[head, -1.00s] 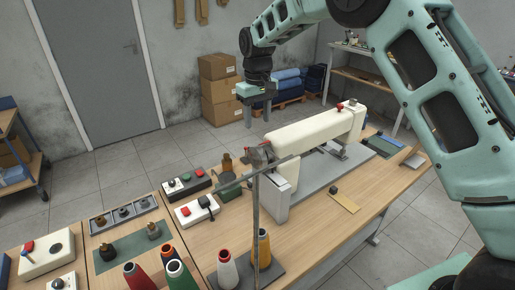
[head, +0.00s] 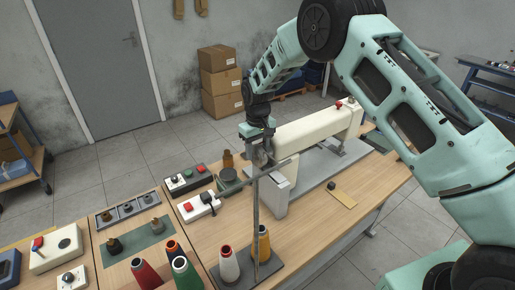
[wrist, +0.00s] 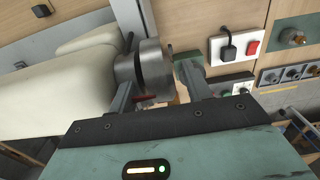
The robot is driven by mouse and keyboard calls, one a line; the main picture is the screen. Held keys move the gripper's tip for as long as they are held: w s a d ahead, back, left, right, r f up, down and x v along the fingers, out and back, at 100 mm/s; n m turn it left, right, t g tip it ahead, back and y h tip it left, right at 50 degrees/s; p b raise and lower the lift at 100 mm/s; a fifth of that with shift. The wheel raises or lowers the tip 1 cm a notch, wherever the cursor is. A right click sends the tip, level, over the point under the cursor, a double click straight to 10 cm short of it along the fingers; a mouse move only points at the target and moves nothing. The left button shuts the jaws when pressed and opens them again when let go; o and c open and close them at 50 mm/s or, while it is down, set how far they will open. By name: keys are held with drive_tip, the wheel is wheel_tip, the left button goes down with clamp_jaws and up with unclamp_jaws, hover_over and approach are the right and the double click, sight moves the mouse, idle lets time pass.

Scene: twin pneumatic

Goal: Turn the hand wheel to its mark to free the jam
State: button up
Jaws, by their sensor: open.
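The cream sewing machine (head: 305,130) stands on the wooden table. Its grey metal hand wheel (head: 262,156) is at the machine's near left end, partly hidden by my gripper and a thread stand post. In the wrist view the round hand wheel (wrist: 152,66) shows at the end of the cream body, with a red piece (wrist: 145,97) at its lower edge. My gripper (head: 258,146) points down at the wheel. In the wrist view my gripper (wrist: 157,74) is open, one finger at each side of the wheel's rim; I cannot tell whether either finger touches it.
The thread stand post (head: 256,215) rises close in front of the wheel, with cones (head: 229,264) at its base. A white switch box (head: 197,207) and a dark button box (head: 186,178) lie to the left. Bare tabletop (head: 315,225) lies at front right.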

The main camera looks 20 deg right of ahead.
drive_tip(key=c, duration=1)
